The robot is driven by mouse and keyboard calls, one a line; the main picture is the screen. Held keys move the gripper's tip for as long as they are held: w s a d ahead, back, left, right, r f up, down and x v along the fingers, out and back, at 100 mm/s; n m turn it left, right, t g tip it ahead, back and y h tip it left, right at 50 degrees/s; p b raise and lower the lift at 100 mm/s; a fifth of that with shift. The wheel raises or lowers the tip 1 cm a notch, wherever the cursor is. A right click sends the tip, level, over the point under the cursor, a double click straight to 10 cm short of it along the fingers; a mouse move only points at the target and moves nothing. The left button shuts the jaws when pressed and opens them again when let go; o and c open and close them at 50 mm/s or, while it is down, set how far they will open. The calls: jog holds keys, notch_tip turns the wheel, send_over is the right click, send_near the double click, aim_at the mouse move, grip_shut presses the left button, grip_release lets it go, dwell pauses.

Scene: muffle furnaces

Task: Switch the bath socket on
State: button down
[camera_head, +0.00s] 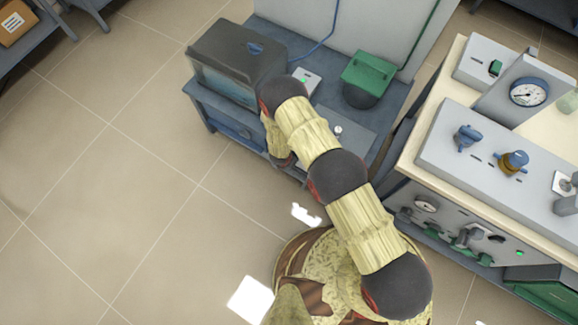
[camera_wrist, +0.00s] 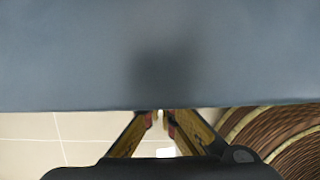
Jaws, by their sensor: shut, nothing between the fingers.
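A small pale socket box (camera_head: 304,79) with a green spot on it sits on the blue-grey bench, behind my arm's far end. A dark bath-like box (camera_head: 228,70) with a glassy front stands to its left. Which unit the socket feeds I cannot tell. In the wrist view my gripper (camera_wrist: 158,117) is shut and empty, its fingertips close together by the edge of a plain blue-grey surface (camera_wrist: 80,60). No socket shows in that view. In the head view my fingers are hidden by the arm.
A dark pot with a green lid (camera_head: 368,73) stands right of the socket. A blue cable (camera_head: 325,38) runs up the wall behind. A bench (camera_head: 470,175) with knobs and gauges stands on the right. The tiled floor (camera_head: 120,180) on the left is clear.

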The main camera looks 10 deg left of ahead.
jog(key=shift+w+a+r+p, duration=0.1)
jog(key=shift+r+p, duration=0.1)
jog(key=shift+r, duration=0.25)
jog(key=shift+w+a+r+p, duration=0.1)
jog(key=shift+r+p, duration=0.1)
jog(key=shift+r, duration=0.2)
